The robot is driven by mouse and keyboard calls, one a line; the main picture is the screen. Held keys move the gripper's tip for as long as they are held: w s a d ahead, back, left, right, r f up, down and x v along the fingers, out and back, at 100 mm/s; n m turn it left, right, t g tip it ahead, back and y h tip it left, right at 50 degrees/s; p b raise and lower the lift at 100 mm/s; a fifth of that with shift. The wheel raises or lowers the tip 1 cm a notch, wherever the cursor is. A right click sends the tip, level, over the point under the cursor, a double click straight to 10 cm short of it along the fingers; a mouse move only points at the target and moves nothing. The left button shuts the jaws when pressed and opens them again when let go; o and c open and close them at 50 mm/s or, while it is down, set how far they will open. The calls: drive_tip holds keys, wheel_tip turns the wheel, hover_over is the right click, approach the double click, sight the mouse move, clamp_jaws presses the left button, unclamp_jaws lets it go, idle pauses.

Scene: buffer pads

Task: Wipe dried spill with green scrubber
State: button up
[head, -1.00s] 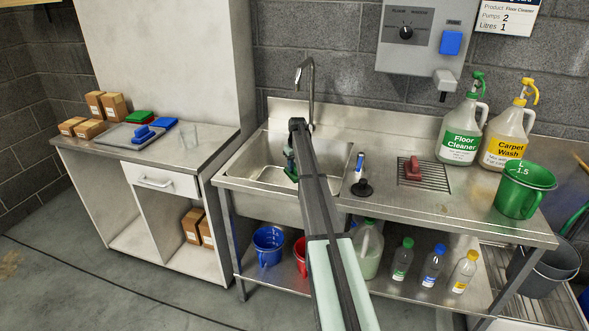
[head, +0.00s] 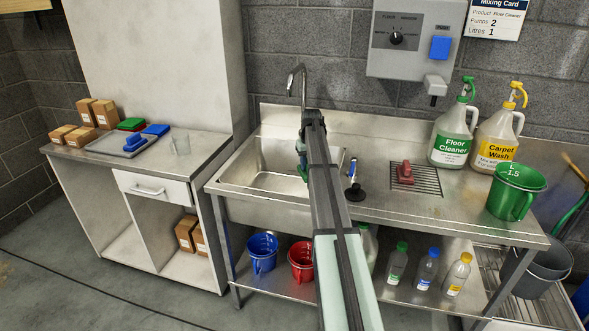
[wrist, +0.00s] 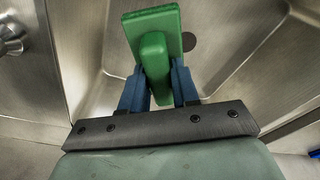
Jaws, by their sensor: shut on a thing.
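My gripper (wrist: 158,78) is shut on the green scrubber (wrist: 153,35). The scrubber has a flat block and a raised grip, and the blue fingers hold the grip from both sides. In the wrist view the scrubber is above the steel sink basin, with the dark drain beside it. In the head view my arm hides most of the gripper, and only a bit of green and blue (head: 302,163) shows over the sink (head: 270,185). I cannot clearly make out a dried spill; a faint brownish mark (head: 4,270) shows on the floor at the left edge.
A tap (head: 295,80) rises behind the sink. Right of it stand a blue-handled tool (head: 355,190), a red scrubber (head: 405,172) on a drain grid, a green jug (head: 514,190) and two cleaner bottles.

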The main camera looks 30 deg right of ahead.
drive_tip(key=s+d+r+m, duration=0.15)
drive_tip(key=s+r, duration=0.25)
drive_tip(key=s, duration=0.4)
drive_tip(key=s+r+m, duration=0.2)
drive_tip(key=s+r, duration=0.3)
drive_tip(key=s, duration=0.3)
drive_tip(key=s+d+m, duration=0.3)
drive_tip(key=s+d, duration=2.2)
drive_tip(key=d, duration=0.2)
drive_tip(key=shift+h, duration=0.3)
drive_tip(key=shift+w+a+f, duration=0.1)
drive_tip(key=shift+f, duration=1.6)
drive_tip(key=shift+w+f, duration=0.1)
drive_tip(key=shift+f, duration=2.25)
drive_tip(key=shift+s+a, duration=0.65)
clamp_jaws()
drive_tip(key=shift+s+a, duration=2.05)
drive_tip(key=shift+s, duration=0.05)
drive_tip(key=shift+w+d, duration=2.75)
drive_tip(key=shift+d, duration=0.05)
wheel_tip(320, 180, up, 8)
